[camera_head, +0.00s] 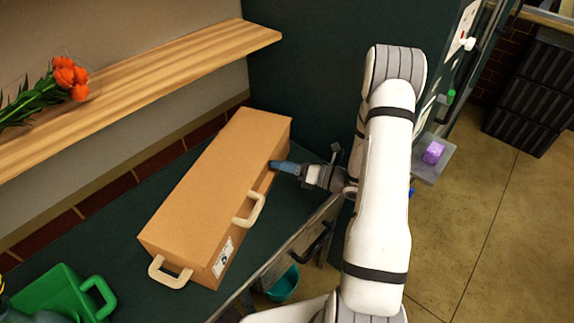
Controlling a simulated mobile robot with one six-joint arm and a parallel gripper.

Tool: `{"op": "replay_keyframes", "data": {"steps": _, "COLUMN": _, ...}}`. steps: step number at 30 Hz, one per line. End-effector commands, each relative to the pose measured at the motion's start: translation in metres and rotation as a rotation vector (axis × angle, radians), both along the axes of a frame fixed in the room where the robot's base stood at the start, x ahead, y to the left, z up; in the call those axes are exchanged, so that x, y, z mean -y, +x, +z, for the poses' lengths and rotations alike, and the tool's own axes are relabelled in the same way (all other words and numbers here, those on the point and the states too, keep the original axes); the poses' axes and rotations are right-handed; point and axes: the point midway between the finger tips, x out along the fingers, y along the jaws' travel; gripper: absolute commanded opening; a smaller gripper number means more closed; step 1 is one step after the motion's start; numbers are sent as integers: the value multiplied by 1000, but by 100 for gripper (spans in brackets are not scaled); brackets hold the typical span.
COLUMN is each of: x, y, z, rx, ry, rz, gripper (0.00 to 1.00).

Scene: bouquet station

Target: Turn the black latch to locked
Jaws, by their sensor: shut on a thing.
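A long tan box (205,190) lies at a slant on the dark green counter, with one pale handle (170,272) on its near end and another (250,210) on its right side. My gripper (272,164) is at the box's right side, near the far end. Its bluish fingers touch or nearly touch the box there. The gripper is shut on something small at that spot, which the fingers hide. The black latch cannot be made out clearly; whether it is turned cannot be told.
A green bin (62,296) stands at the lower left of the counter. A wooden shelf (150,85) with orange flowers (68,78) runs above. A teal bucket (284,285) sits below the counter edge. Black crates (532,90) stand at the far right.

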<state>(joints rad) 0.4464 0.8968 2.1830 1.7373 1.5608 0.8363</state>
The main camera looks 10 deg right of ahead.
Motion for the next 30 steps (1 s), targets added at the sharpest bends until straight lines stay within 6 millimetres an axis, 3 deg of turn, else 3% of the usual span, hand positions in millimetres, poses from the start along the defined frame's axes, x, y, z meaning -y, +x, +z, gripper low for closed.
{"op": "replay_keyframes", "data": {"steps": 3, "x": 0, "y": 0, "z": 0, "rx": 0, "ry": -1, "rz": -1, "gripper": 50}}
{"op": "replay_keyframes", "data": {"steps": 14, "x": 1, "y": 0, "z": -3, "rx": 64, "ry": -45, "rz": -1, "gripper": 50}}
{"op": "replay_keyframes", "data": {"steps": 30, "x": 1, "y": -1, "z": -4, "rx": 414, "ry": -292, "rz": -2, "gripper": 50}}
